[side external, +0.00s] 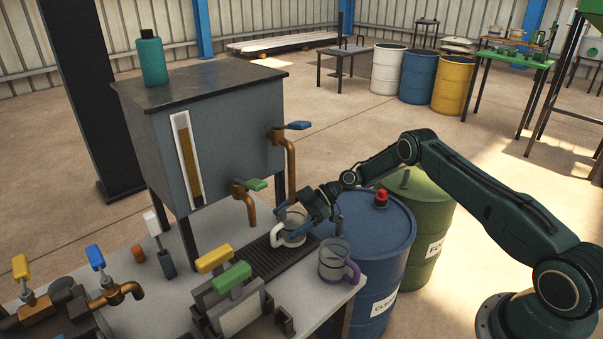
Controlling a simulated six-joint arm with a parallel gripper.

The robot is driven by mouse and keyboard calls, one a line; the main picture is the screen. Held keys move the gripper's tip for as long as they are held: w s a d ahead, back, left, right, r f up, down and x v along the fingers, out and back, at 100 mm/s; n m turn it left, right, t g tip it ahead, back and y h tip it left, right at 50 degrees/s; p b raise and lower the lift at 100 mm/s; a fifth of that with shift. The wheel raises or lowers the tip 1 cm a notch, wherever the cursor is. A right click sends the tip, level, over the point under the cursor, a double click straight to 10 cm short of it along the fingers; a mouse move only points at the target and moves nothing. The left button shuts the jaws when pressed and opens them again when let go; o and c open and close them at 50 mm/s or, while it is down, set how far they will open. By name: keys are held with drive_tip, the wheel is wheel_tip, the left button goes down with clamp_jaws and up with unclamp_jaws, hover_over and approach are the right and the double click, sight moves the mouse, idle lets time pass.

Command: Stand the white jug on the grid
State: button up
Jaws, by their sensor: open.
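The white jug (290,227), a clear-walled vessel with a white handle, is upright at the far end of the dark slatted grid (265,263). It appears to stand on the grid, though its base contact is hard to see. My gripper (313,209) is open at the jug's upper right side, with its fingers close to the rim. I cannot tell whether they touch the jug. My gripper hides part of the jug's right side.
A jug with a purple handle (337,262) stands right of the grid, near the bench edge. Copper taps with blue (298,125) and green (256,184) levers project from the grey tank (232,130) above. A blue drum (372,235) stands beside the bench. Yellow and green clamp levers (231,277) rise in front.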

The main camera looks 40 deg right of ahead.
drive_tip(key=v, duration=1.1)
drive_tip(key=shift+d, duration=0.3)
drive_tip(key=shift+r, duration=0.2)
drive_tip(key=a+r+m+h, duration=0.1)
drive_tip(key=a+r+h, duration=0.1)
drive_tip(key=r, duration=0.5)
drive_tip(key=a+r+m+h, duration=0.2)
drive_tip(key=a+r, duration=0.1)
drive_tip(key=r, duration=0.4)
drive_tip(key=s+a+r+m+h, duration=0.35)
drive_tip(key=s+r, duration=0.45)
drive_tip(key=r, duration=0.4)
drive_tip(key=s+a+r+m+h, duration=0.1)
drive_tip(key=s+r+m+h, duration=0.15)
drive_tip(key=s, duration=0.45)
drive_tip(key=s+a+r+m+h, duration=0.1)
drive_tip(key=s+a+r, duration=0.15)
drive_tip(key=s, duration=0.45)
drive_tip(key=s+d+f+m+h, duration=0.1)
drive_tip(key=s+m, duration=0.1)
drive_tip(key=s, duration=0.6)
drive_tip(key=s+d+f+m+t, duration=0.1)
drive_tip(key=s+d+m, duration=0.1)
drive_tip(key=s, duration=0.6)
drive_tip(key=shift+h, duration=0.4)
